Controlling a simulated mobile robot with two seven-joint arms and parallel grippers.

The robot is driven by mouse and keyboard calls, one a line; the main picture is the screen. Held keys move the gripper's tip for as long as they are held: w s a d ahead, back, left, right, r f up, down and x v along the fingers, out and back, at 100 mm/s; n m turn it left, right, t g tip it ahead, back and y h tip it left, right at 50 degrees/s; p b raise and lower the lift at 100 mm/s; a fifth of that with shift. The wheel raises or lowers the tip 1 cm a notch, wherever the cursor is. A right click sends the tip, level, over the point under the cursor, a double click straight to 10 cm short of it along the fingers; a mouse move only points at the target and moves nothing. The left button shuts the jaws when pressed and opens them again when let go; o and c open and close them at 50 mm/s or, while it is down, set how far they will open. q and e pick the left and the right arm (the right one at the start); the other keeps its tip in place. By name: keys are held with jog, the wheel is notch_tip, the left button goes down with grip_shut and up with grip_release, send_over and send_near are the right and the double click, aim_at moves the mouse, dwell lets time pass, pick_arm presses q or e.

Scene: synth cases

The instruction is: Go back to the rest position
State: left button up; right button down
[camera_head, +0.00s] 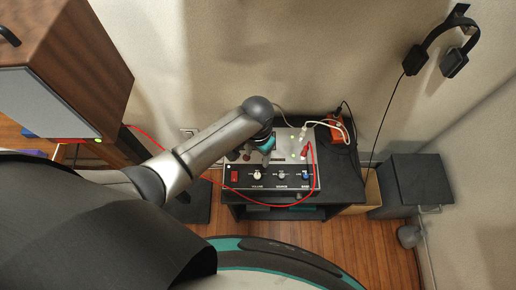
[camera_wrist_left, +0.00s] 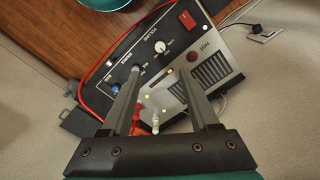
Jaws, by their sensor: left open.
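My left gripper (camera_head: 267,153) reaches in from the left and hangs over the grey and black control box (camera_head: 268,185). In the left wrist view the two fingers of the gripper (camera_wrist_left: 160,72) are apart with nothing held between them. The box face (camera_wrist_left: 140,55) shows behind them, with a red switch (camera_wrist_left: 187,18), a white knob (camera_wrist_left: 161,48) and a blue knob (camera_wrist_left: 115,88). A white plug (camera_wrist_left: 155,124) shows low between the fingers. I cannot tell whether the fingertips touch the box. My right gripper is in neither view.
The box stands on a black table (camera_head: 345,190) by the wall. A red cable (camera_head: 250,204) loops past its front. An orange item (camera_head: 337,128) with cables lies behind right. Headphones (camera_head: 454,62) hang on the wall. A wooden cabinet (camera_head: 85,50) is left; a dark case (camera_head: 415,180) is right.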

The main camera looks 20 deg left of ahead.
pick_arm(q)
jog(key=s+d+r+t+h, duration=0.1)
jog(key=s+d+r, duration=0.1)
jog(key=s+r, duration=0.35)
jog(key=s+a+r+n+t, duration=0.2)
jog(key=s+a+r+t, duration=0.1)
jog(key=s+a+r, duration=0.5)
notch_tip(320, 180, down, 30)
jog(key=s+g+b, duration=0.2)
jog(key=b, duration=0.5)
jog(key=s+a+f+b, duration=0.1)
jog(key=s+f+b, duration=0.2)
jog(key=s+f, duration=0.4)
jog(key=s+a+f+g+y+b, duration=0.1)
jog(key=s+a+f+b, duration=0.1)
jog(key=s+f, duration=0.6)
notch_tip(320, 180, down, 4)
jog(key=shift+b, duration=0.75)
